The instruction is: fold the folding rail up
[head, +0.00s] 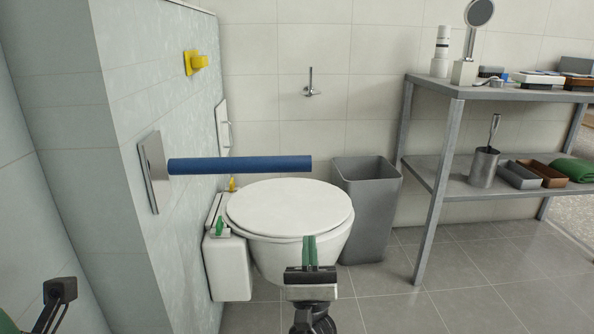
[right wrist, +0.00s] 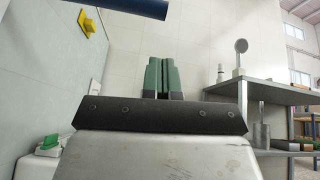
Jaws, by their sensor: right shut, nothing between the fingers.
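The folding rail (head: 240,165) is a blue bar that sticks out level from a shiny metal plate (head: 154,172) on the left wall, above the toilet. In the right wrist view part of the blue rail (right wrist: 135,7) crosses the top edge. My right gripper (head: 310,250) is in front of the toilet and below the rail, apart from it. Its green fingers point up and are shut together with nothing between them; they also show in the right wrist view (right wrist: 160,75).
The toilet (head: 290,207) has its white lid down. A grey bin (head: 367,200) stands to its right, then a metal shelf (head: 435,170) with toiletries and trays. A yellow fitting (head: 195,62) is on the left wall. The floor at front right is clear.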

